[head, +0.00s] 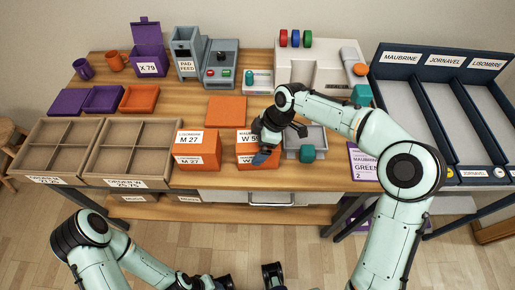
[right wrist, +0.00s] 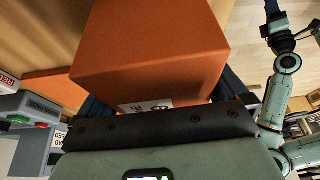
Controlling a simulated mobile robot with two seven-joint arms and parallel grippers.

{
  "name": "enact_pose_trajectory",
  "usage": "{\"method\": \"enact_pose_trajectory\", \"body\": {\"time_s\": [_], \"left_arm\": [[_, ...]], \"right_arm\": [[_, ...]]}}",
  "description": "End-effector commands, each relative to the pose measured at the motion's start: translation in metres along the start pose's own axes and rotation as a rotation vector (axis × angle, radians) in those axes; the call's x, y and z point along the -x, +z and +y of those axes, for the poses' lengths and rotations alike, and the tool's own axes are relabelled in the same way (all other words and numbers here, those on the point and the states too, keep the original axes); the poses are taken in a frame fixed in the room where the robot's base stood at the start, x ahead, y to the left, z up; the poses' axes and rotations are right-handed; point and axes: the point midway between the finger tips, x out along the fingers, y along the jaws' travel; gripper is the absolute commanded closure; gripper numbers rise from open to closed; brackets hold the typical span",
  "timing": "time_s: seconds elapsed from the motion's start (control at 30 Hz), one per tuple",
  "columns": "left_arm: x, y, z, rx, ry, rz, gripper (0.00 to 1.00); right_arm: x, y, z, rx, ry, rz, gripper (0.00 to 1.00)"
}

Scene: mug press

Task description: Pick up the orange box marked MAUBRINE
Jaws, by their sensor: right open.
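Two orange boxes stand near the table's front edge. The left box (head: 197,158) carries a label with M 27. The right box (head: 244,149) has a label starting with W; its small upper line is hard to read and the rest is partly hidden by my right gripper. My right gripper (head: 266,150) is open at the right box. In the right wrist view an orange box (right wrist: 150,50) fills the space in front of the palm, with a dark finger showing on either side; I cannot tell whether they touch it. My left gripper (head: 247,278) is low at the bottom edge, partly cut off.
A grey tray (head: 318,140) with a teal block (head: 307,153) is right of the boxes. Divided brown crates (head: 128,178) stand at left, a flat orange piece (head: 226,110) behind. Machines line the back; a dark rack (head: 444,74) with labelled lanes stands at right.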

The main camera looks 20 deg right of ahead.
Motion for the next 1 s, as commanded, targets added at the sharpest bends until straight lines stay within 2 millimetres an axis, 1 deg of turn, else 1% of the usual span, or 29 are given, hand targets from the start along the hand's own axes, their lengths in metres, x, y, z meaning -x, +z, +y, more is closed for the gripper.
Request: {"method": "enact_pose_trajectory", "body": {"time_s": [0.33,0.37,0.4,0.47,0.5,0.8,0.87,1.0], "left_arm": [[0.0,0.0,0.0,0.0,0.0,0.0,0.57],[0.0,0.0,0.0,0.0,0.0,0.0,0.57],[0.0,0.0,0.0,0.0,0.0,0.0,0.57],[0.0,0.0,0.0,0.0,0.0,0.0,0.57],[0.0,0.0,0.0,0.0,0.0,0.0,0.57],[0.001,0.0,0.0,0.0,0.0,0.0,0.57],[0.002,0.0,0.001,0.0,0.0,0.001,0.57],[0.004,0.0,0.002,-0.001,0.0,0.001,0.57]], "right_arm": [[-0.001,0.0,0.0,0.0,-0.001,0.0,0.0],[-0.001,0.0,0.0,0.0,-0.001,0.0,0.1],[-0.001,0.0,0.0,0.0,-0.001,0.0,0.23],[-0.001,0.0,0.0,0.0,-0.001,0.0,0.42],[-0.001,0.0,0.0,0.001,0.001,0.001,0.46],[0.002,-0.001,0.0,0.001,0.002,0.002,0.46],[0.006,-0.003,0.0,0.001,0.002,0.002,0.46],[0.022,-0.01,0.001,0.003,0.005,0.002,0.46]]}}
